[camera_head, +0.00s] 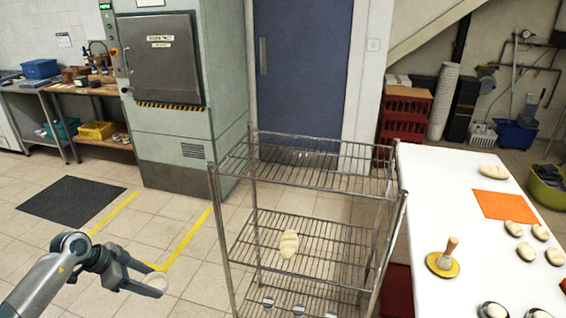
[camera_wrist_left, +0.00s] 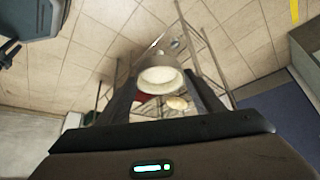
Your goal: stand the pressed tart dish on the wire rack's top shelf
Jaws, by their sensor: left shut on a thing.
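My left gripper (camera_head: 148,283) is shut on the tart dish (camera_head: 157,281), a small pale round dish, at the lower left in the head view. The gripper holds it over the open floor, left of the rack and apart from it. In the left wrist view the dish (camera_wrist_left: 160,78) sits between the fingers with a pale round face showing. The wire rack (camera_head: 213,205) stands in the middle of the head view. Its top shelf (camera_head: 308,171) is bare. My right gripper is not in view.
A bread loaf (camera_head: 289,244) lies on the rack's middle shelf, and small dishes (camera_head: 268,303) stand on the lower shelf. The white table (camera_head: 440,200) at right holds an orange mat (camera_head: 504,206), dough pieces and a wooden-handled tool (camera_head: 443,261). An oven (camera_head: 165,90) stands behind.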

